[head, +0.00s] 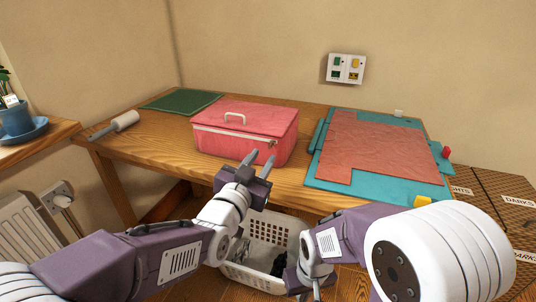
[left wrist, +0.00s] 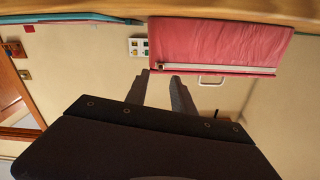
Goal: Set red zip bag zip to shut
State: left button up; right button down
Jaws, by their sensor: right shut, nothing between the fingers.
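The red zip bag (head: 247,118) sits on the wooden table, its lid lying flat with a pale handle on top. A pale zip line runs along its upper front edge. In the upside-down left wrist view the bag (left wrist: 220,42) shows the zip (left wrist: 220,69) as a pale strip with a small piece at its left end. My left gripper (head: 260,157) is open and empty in front of the bag's right front; I cannot tell whether its tips touch it. My right gripper (head: 310,286) is shut and empty, low at the bottom edge, partly cut off.
A teal mat (head: 375,188) with a red cloth (head: 375,150) lies right of the bag. A green mat (head: 182,102) and a lint roller (head: 124,121) lie left. A white laundry basket (head: 268,230) stands below the table's front edge (head: 300,188).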

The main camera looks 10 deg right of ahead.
aim_at(271, 145)
pick_arm(q)
jog(key=x, duration=0.5)
jog(key=shift+w+d+b, duration=0.15)
jog(key=shift+w+b, duration=0.1)
jog(key=shift+b, duration=0.05)
grip_shut()
dwell(1.0)
